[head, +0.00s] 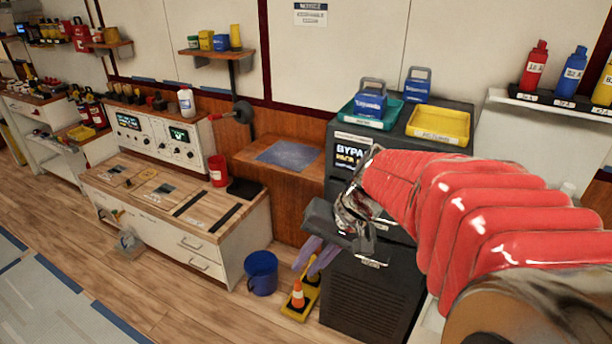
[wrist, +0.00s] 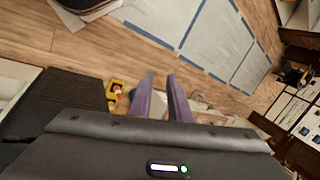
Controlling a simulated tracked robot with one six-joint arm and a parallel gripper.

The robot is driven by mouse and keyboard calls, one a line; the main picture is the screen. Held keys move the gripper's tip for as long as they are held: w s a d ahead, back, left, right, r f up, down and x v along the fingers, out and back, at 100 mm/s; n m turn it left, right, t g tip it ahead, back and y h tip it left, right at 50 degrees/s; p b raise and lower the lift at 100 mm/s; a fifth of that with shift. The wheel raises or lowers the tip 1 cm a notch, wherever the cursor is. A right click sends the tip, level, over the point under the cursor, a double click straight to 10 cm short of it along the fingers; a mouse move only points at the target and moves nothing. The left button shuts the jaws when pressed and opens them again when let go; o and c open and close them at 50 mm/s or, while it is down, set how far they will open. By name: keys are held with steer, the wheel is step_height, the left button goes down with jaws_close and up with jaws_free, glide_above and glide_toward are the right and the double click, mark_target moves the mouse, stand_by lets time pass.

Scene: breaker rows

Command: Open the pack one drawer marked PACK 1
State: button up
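The dark cabinet (head: 372,300) stands right of centre in the head view, with a vented lower front and a lit screen reading "BYPA…" (head: 352,152). A small label (head: 370,262) on its front is too small to read. I cannot make out a PACK 1 marking; my arm covers part of the cabinet front. My gripper (head: 312,262) hangs in front of the cabinet's left side with its purple fingers pointing down. In the wrist view the two fingers (wrist: 161,82) are apart with nothing between them. A dark ribbed panel (wrist: 65,88) shows left of them.
A yellow base with an orange cone (head: 298,295) and a blue bucket (head: 262,272) stand on the floor near the cabinet. A white workbench (head: 190,248) with drawers is to the left.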

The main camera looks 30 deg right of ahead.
steer(key=w+d+f+m+t+y, duration=0.25)
steer(key=w+d+m, duration=0.2)
steer(key=d, duration=0.35)
steer(key=m+t+h, duration=0.2)
steer(key=m+t, duration=0.7)
steer(key=m, duration=0.1)
glide_toward(383, 221)
steer(key=f+v, duration=0.1)
steer(key=v, duration=0.2)
steer(key=shift+s+d+r, duration=0.2)
steer(key=shift+s+r, duration=0.05)
steer(key=shift+r, duration=0.05)
steer(key=x, duration=1.4)
steer(key=shift+r, duration=0.1)
steer(key=shift+c, duration=0.4)
jaws_close()
